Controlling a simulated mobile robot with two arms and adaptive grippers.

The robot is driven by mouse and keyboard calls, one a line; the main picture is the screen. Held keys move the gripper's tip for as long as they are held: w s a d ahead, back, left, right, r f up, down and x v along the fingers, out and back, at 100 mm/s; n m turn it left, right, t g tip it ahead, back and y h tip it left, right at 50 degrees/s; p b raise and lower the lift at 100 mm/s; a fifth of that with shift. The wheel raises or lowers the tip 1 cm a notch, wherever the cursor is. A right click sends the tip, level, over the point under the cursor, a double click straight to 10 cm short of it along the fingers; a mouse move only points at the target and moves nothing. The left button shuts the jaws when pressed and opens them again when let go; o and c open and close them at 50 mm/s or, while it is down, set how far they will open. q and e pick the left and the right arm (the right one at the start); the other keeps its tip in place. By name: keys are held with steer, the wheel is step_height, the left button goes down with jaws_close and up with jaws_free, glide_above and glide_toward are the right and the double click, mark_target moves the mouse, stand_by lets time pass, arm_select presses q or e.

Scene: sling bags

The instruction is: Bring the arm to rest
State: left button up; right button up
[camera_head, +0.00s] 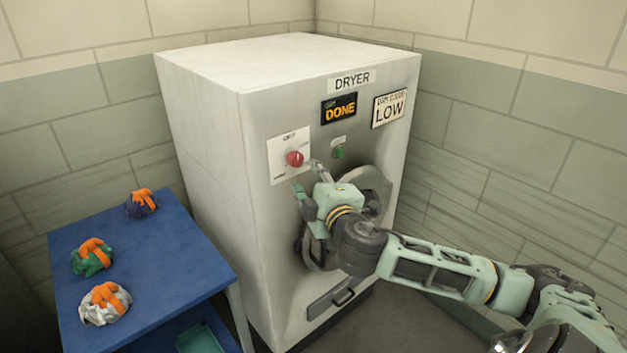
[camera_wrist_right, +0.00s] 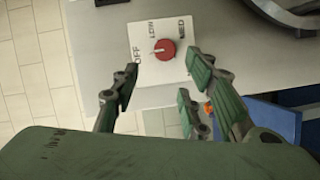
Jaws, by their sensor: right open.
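My right arm reaches in from the right in the head view. Its gripper (camera_head: 309,176) is in front of the dryer's (camera_head: 262,215) upper front, near the red knob (camera_head: 294,159). In the right wrist view the gripper (camera_wrist_right: 160,95) has its fingers spread, with nothing between them. The red knob (camera_wrist_right: 164,49) shows beyond the fingertips on a white plate marked OFF, LOW and MED. The gripper looks apart from the knob. My left gripper is not in view.
The dryer's display (camera_head: 340,109) reads DONE and a sign (camera_head: 389,108) reads LOW. The round door (camera_head: 365,190) is partly hidden behind my arm. A blue table (camera_head: 165,265) at left holds three bundles with orange straps (camera_head: 140,203), (camera_head: 91,257), (camera_head: 105,303). Walls stand behind.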

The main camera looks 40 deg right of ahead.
steer(key=shift+f, duration=0.1)
stand_by(0.3)
steer(key=d+f+m+g, duration=0.1)
steer(key=d+f+g, duration=0.1)
steer(key=f, duration=0.9)
steer(key=d+f+m+g, duration=0.2)
steer(key=d+f+g, duration=0.1)
steer(key=f, duration=0.9)
steer(key=s+a+f+m+g+y, duration=0.15)
steer(key=s+f, duration=0.35)
steer(key=f, duration=0.6)
steer(key=s+f+m+g, duration=0.15)
steer(key=s+f, duration=0.35)
steer(key=f, duration=0.7)
steer(key=s+a+f+g+y, duration=0.1)
steer(key=s+a+f+g, duration=0.15)
steer(key=s+f, duration=0.7)
steer(key=s+a+f+m+g+y, duration=0.1)
steer(key=s+a+f, duration=0.4)
steer(key=s, duration=0.5)
steer(key=s+a+f+m+g, duration=0.1)
steer(key=s+a+f, duration=0.4)
steer(key=s, duration=0.5)
steer(key=s+a+f+m+g+y, duration=0.1)
steer(key=s+a+f, duration=0.4)
steer(key=s, duration=0.5)
steer(key=shift+a+f+g+y, duration=0.2)
steer(key=shift+a+g+y, duration=0.15)
steer(key=shift+a+g, duration=0.45)
